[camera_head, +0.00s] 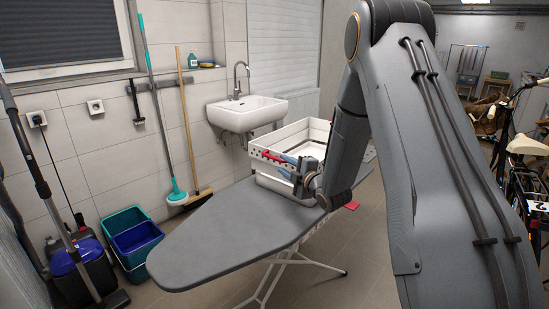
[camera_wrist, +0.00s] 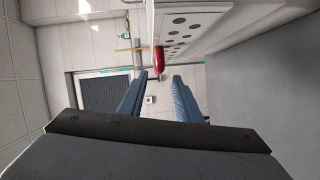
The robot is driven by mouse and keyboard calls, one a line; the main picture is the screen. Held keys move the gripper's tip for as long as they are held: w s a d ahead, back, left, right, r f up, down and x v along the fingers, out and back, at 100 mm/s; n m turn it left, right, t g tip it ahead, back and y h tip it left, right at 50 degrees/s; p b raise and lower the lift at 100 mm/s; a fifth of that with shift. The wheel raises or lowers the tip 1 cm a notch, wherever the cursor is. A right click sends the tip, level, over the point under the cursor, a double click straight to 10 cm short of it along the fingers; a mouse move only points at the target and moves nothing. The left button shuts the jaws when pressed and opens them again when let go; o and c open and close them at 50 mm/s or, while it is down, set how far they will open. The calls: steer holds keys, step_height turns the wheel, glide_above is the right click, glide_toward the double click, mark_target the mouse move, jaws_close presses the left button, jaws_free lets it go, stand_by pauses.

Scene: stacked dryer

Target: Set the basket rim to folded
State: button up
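My gripper (camera_head: 287,163) is beside that side, partly hidden by my arm. In the wrist view my gripper (camera_wrist: 158,92) has its two blue fingers apart with nothing between them. The holed basket wall (camera_wrist: 183,28) and the rounded red part (camera_wrist: 158,60) lie beyond the fingertips. I cannot tell whether a finger touches the basket.
A white sink (camera_head: 247,113) hangs on the wall behind the board. A broom and mop lean at the left, above teal and blue buckets (camera_head: 133,240). A bicycle (camera_head: 520,180) stands at the right. The board's left part is clear.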

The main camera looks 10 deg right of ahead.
mark_target(278, 160)
steer(key=shift+w+a, duration=0.2)
steer(key=shift+w, duration=0.35)
steer(key=p+x, duration=0.1)
steer(key=x, duration=0.5)
steer(key=shift+w+a+p, duration=0.2)
steer(key=shift+w+p, duration=0.2)
steer(key=shift+c, duration=0.3)
jaws_close()
